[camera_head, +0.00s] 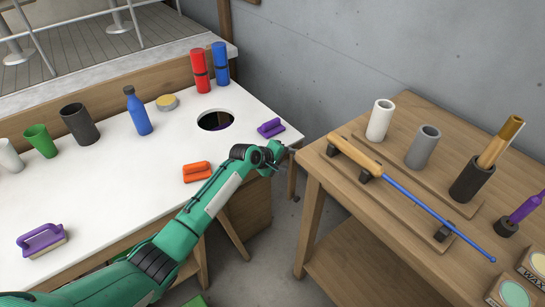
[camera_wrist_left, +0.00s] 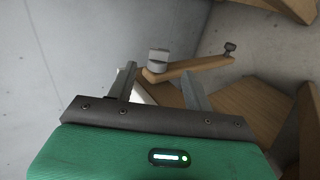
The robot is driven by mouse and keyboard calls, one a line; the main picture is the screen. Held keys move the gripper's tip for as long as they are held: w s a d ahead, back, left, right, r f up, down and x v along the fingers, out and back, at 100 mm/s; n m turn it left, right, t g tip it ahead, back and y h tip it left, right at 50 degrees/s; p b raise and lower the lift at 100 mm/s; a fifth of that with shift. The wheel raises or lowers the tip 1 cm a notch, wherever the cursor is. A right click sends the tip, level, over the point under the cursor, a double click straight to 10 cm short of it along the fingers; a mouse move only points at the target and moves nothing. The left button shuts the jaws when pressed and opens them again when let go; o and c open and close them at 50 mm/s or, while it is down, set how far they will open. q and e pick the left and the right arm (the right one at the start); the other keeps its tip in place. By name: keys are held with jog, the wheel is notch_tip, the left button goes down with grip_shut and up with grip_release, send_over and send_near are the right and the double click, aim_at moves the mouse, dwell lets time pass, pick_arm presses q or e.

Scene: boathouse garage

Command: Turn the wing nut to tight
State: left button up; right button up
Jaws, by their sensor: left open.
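My left gripper (camera_head: 279,152) reaches in over the gap between the white workbench and the wooden table, near the table's left corner. In the left wrist view its two grey fingers stand apart with nothing held between them. A pale grey upright piece (camera_wrist_left: 158,61), which looks like the wing nut, sits at one end of a wooden bar (camera_wrist_left: 192,67). It lies ahead of the open fingers, apparently not touched. A small dark knob (camera_wrist_left: 230,48) is at the bar's other end. I cannot clearly make out the wing nut in the head view. My right gripper is out of view.
The white workbench (camera_head: 95,168) holds cups, a blue bottle (camera_head: 138,112), red and blue cylinders, and brushes around a round hole (camera_head: 215,121). The wooden table (camera_head: 345,205) holds tubes and a long blue rod (camera_head: 420,200). A concrete wall (camera_head: 380,45) stands behind.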

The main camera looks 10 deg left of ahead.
pick_arm(q)
jog(key=v, duration=0.8)
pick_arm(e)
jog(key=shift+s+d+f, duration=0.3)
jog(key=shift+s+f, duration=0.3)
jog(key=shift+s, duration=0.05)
